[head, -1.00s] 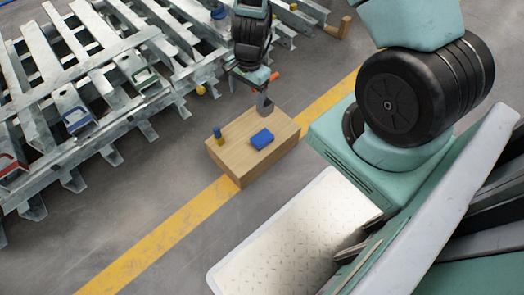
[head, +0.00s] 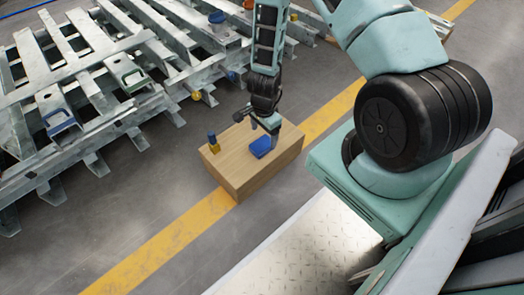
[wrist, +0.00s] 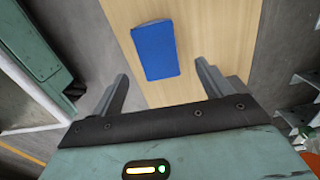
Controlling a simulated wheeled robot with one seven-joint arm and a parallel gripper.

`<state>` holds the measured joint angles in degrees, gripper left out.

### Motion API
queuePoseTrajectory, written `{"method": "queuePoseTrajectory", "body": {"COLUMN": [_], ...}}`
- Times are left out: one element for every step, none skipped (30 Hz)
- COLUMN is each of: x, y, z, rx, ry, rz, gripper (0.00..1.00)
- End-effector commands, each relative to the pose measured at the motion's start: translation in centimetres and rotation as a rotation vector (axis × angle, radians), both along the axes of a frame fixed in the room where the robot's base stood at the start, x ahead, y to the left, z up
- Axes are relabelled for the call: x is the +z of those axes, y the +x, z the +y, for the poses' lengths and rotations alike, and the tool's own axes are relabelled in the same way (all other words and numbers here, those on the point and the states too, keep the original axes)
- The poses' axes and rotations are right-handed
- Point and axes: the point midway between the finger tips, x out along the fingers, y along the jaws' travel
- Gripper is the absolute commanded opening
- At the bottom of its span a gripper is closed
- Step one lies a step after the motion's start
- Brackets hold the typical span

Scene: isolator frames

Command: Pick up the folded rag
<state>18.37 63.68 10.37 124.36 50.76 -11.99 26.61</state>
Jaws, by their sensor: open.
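The folded rag (head: 261,147) is a small blue rectangular pad lying flat on top of the wooden box (head: 238,184). In the wrist view the rag (wrist: 155,50) lies ahead of the fingertips, between their lines, with the pale box top (wrist: 210,35) around it. My gripper (wrist: 161,72) is open and empty, one finger on each side. In the head view my gripper (head: 262,125) hangs over the back part of the box, close to the rag. Whether a finger touches the box cannot be told.
A small blue and yellow object (head: 213,143) stands upright on the box's left corner. Galvanised metal racks (head: 90,85) with coloured clamps fill the left and back.

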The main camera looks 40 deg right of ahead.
Motion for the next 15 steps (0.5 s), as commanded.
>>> {"method": "queuePoseTrajectory", "body": {"x": [-0.5,-0.6,-0.6,-0.7,-0.8,-1.0,-1.3,-1.5,-2.0,-2.4,-2.8,-3.3,-3.7,-4.1,-4.7], "y": [0.0,0.0,0.0,0.0,0.0,0.0,0.0,0.0,-0.1,-0.1,-0.1,-0.1,-0.1,-0.1,-0.2], "z": [0.0,0.0,0.0,0.0,0.0,0.0,0.1,0.1,0.1,0.1,0.1,0.2,0.2,0.3,0.3], "rx": [0.000,0.000,0.000,0.000,0.001,0.000,0.000,0.000,0.000,0.000,-0.001,-0.001,-0.001,-0.001,-0.001], "ry": [0.000,0.000,0.000,0.000,0.000,0.000,0.000,0.000,0.000,-0.001,-0.001,-0.001,-0.001,0.000,0.000], "rz": [0.000,0.000,0.000,-0.001,0.000,0.000,0.000,0.000,0.000,0.000,0.000,0.001,0.001,0.001,0.001], "gripper": [0.78,0.78,0.78,0.78,0.78,0.78,0.78,0.78,0.78,0.78,0.78,0.78,0.78,0.78,0.78]}}
